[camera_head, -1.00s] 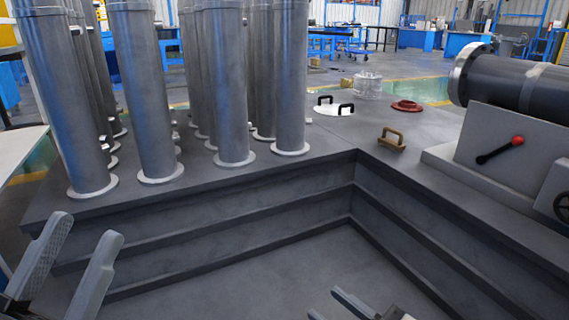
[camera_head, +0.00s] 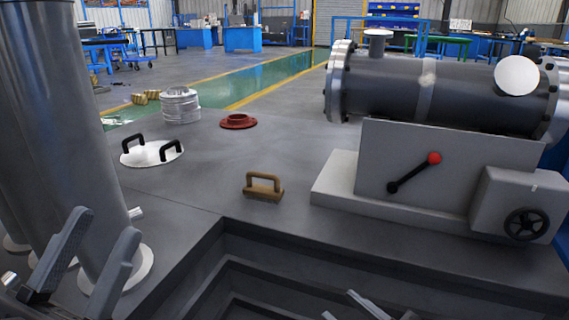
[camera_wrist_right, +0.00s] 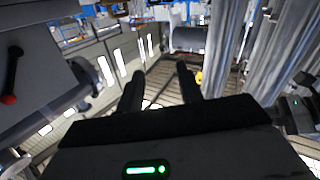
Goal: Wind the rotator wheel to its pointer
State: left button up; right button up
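The rotator wheel (camera_head: 527,224) is a small black handwheel on the front of a grey box (camera_head: 505,200) at the right of the head view. A short pale mark (camera_head: 534,188), which looks like the pointer, is on the box above it. My left gripper (camera_head: 104,226) is open and empty at the lower left, far from the wheel. My right gripper (camera_head: 340,304) is at the bottom edge, left of and apart from the wheel, only its finger ends showing. In the right wrist view my right gripper (camera_wrist_right: 160,72) has its fingers apart with nothing between.
A flanged shell (camera_head: 390,85) lies on a grey stand with a red-knobbed lever (camera_head: 415,172). A brown handled block (camera_head: 263,187), white two-handled disc (camera_head: 150,152), red flange (camera_head: 238,121) and stacked rings (camera_head: 180,106) sit on the bench. Upright tubes (camera_head: 70,140) stand left.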

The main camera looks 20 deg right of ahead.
aim_at(525, 223)
jog(key=z, duration=1.2)
jog(key=i, duration=1)
jog(key=z, duration=0.8)
